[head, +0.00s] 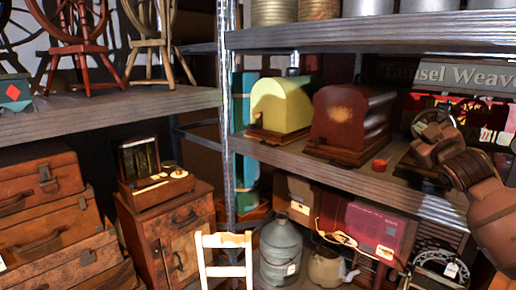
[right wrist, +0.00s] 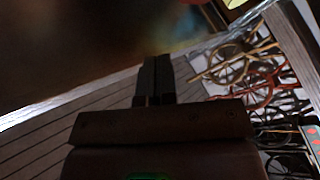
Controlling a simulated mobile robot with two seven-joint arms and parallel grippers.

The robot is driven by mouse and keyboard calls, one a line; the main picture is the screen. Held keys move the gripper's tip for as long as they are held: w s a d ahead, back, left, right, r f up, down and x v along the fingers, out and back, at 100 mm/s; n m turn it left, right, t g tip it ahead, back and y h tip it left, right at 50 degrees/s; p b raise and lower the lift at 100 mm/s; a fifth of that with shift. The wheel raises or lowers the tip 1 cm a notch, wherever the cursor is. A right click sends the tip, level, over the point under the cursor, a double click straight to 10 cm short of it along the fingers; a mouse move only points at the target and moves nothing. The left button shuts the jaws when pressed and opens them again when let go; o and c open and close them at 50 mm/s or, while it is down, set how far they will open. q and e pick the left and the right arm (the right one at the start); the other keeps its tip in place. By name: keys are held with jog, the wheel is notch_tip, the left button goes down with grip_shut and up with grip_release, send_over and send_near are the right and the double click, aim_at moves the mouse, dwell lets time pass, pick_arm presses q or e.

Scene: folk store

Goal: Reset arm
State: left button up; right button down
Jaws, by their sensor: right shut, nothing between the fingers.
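My right arm comes in at the right edge of the head view, in front of the middle shelf. The hand end of my right gripper (head: 430,137) is near the shelf's right part, but its fingers are hard to make out there. In the right wrist view the two dark fingers of the right gripper (right wrist: 157,68) are together, with nothing between them. My left gripper is not in view.
The middle shelf (head: 350,180) holds a yellow domed case (head: 281,106), a dark red domed case (head: 345,118) and a small red object (head: 380,166). Below stand a grey jug (head: 281,250) and a pale chair (head: 224,241). Suitcases (head: 45,225) are stacked left.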

jog(key=s+a+f+m+g+y, duration=0.1)
jog(key=s+a+f, duration=0.25)
jog(key=f, duration=0.65)
jog(key=s+a+f+g+y, duration=0.1)
jog(key=s+a+f, duration=0.25)
jog(key=f, duration=0.55)
jog(key=s+a+f+m+g, duration=0.1)
jog(key=s+a+f, duration=0.25)
jog(key=f, duration=0.65)
jog(key=s+a+f+m+g, duration=0.2)
jog(key=s+a+f+g, duration=0.1)
jog(key=s+f, duration=0.8)
jog(key=s+a+f+m+g, duration=0.2)
jog(key=s+a+f, duration=0.3)
jog(key=s+f, duration=0.6)
jog(key=shift+s+a+f+g+h, duration=0.2)
jog(key=shift+s+a+g+h, duration=0.15)
jog(key=shift+s, duration=0.7)
